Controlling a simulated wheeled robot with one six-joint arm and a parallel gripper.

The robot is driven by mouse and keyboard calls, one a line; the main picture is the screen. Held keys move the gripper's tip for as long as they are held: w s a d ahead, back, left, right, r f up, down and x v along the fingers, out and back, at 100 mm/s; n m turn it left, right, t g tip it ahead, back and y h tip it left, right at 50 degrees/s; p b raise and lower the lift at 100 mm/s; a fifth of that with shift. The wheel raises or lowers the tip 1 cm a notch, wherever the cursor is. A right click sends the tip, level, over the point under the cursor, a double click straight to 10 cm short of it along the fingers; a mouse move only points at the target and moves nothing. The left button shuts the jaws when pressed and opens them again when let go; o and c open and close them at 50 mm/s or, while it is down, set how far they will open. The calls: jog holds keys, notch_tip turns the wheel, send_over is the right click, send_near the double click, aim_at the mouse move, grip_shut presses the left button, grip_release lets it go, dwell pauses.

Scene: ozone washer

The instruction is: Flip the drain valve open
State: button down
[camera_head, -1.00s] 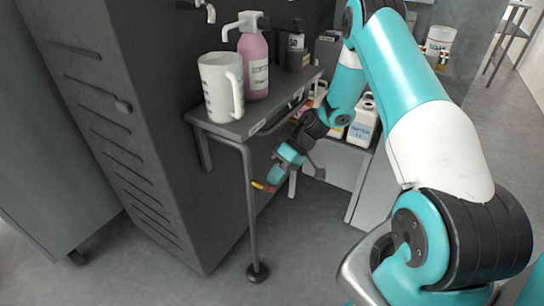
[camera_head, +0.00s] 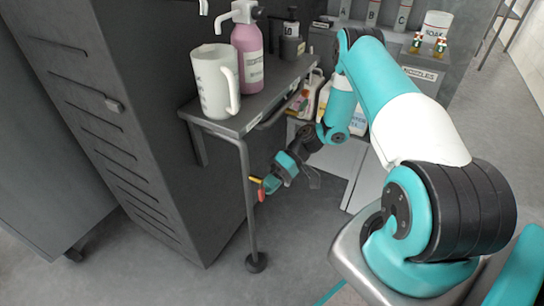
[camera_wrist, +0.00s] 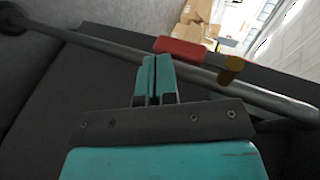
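The drain valve has a brass-yellow body (camera_head: 256,179) and a red lever (camera_head: 262,194), beside the shelf stand's front leg. The lever points down from the body, roughly along the leg. In the wrist view the red lever (camera_wrist: 180,50) lies left of the brass part (camera_wrist: 231,68), alongside the grey leg. My gripper (camera_head: 269,184) is close to the right of the lever. In the wrist view my gripper's teal fingers (camera_wrist: 153,66) are together, with nothing visible between them. Their tips are just below the lever in the picture; I cannot tell whether they touch it.
The stand's front leg (camera_head: 249,215) ends in a round foot on the floor. The shelf top (camera_head: 240,127) holds a white jug (camera_head: 211,85) and a pink pump bottle (camera_head: 249,58). A dark cabinet (camera_head: 150,130) stands left. Open floor (camera_head: 290,255) lies right of the leg.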

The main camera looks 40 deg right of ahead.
jog(key=shift+s+a+f, duration=0.15)
jog(key=shift+a, duration=0.05)
dwell(0.5)
jog(key=p+v, duration=0.1)
jog(key=v, duration=1.6)
jog(key=shift+d+r+p, duration=0.25)
jog(key=shift+d+p, duration=0.1)
jog(key=shift+p, duration=0.05)
